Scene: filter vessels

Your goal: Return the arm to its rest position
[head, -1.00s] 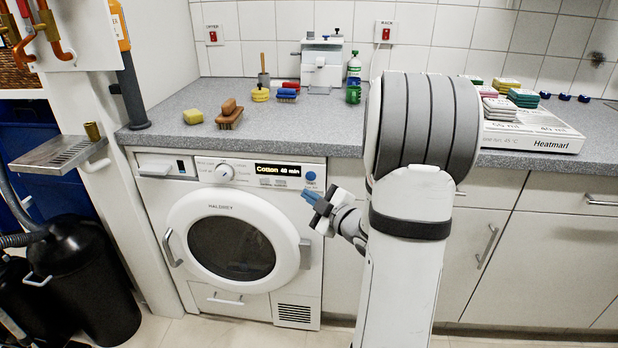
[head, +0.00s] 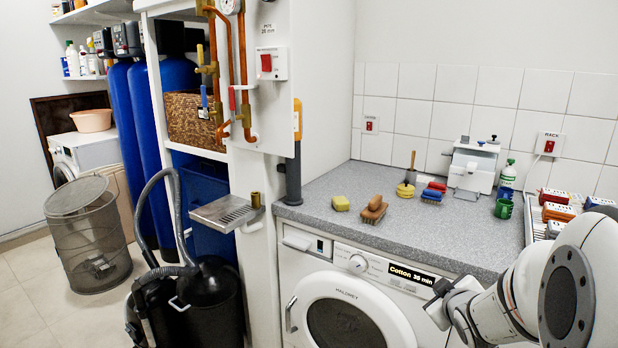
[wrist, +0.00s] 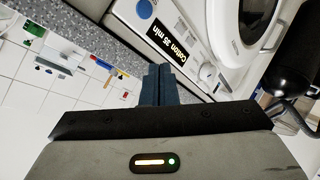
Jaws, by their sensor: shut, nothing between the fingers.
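My arm is at the lower right of the head view, in front of the counter. My gripper (head: 441,298) is small there and lies in front of the washing machine's upper right part. In the wrist view my gripper's dark blue fingers (wrist: 159,78) are together, with nothing between them. They point at the machine's front edge and counter. The washing machine (head: 375,312) has a lit display (head: 412,275) reading "Cotton"; the display also shows in the wrist view (wrist: 171,41).
The grey counter (head: 330,240) holds a yellow sponge (head: 341,203), brushes (head: 373,212), a white device (head: 470,170), a green bottle (head: 507,180) and a rack at right. A drip tray (head: 226,213), black vacuum (head: 208,305) and mesh bin (head: 88,235) stand left. Floor at lower left is clear.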

